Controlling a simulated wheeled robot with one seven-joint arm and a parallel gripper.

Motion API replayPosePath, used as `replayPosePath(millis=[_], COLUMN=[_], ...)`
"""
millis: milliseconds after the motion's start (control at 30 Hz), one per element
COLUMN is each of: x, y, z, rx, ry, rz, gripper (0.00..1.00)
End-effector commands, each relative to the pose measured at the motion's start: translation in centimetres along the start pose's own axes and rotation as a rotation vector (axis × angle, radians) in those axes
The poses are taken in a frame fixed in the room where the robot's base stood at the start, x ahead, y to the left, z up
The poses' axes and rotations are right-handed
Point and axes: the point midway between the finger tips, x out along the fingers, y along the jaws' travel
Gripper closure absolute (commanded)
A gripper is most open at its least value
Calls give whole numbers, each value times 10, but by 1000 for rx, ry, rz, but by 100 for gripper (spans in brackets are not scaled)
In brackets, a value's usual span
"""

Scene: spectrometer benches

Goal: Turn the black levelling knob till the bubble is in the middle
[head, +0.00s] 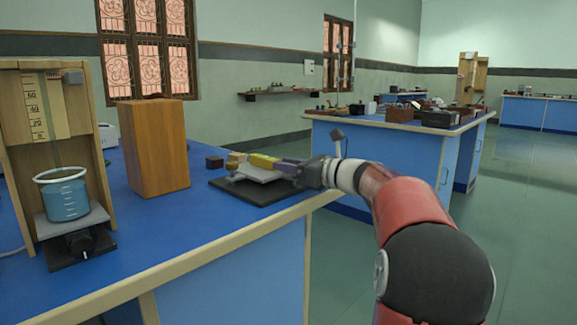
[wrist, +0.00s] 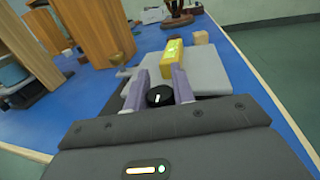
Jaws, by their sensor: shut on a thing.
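The black levelling knob (wrist: 158,96) has a white mark on top and sits between the two purple fingers of my gripper (wrist: 160,82), which is shut on it. In the head view my gripper (head: 289,168) reaches in from the right at the platform's near side, and the knob is hidden there. The grey platform (wrist: 212,70) lies just beyond the knob. It stands on a dark base (head: 252,192) in the head view. A yellow spirit level (wrist: 182,66) with a green vial (wrist: 173,50) rests on the platform. The bubble's place is too small to make out.
A tall wooden block (head: 157,150) stands left of the platform. Further left, a wooden stand (head: 18,120) holds a beaker of blue liquid (head: 67,198). Small blocks (head: 215,161) sit behind the platform. The blue bench's edge (head: 270,228) is close in front.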

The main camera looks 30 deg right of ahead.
Motion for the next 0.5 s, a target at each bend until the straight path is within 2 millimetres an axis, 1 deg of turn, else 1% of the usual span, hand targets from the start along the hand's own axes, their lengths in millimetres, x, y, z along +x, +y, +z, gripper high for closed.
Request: replayPosePath(millis=[267, 500], x=[0, 0], y=[0, 0], z=[-1, -2], rx=[1, -2], ry=[0, 1], rz=[-24, -141], gripper=[98, 98])
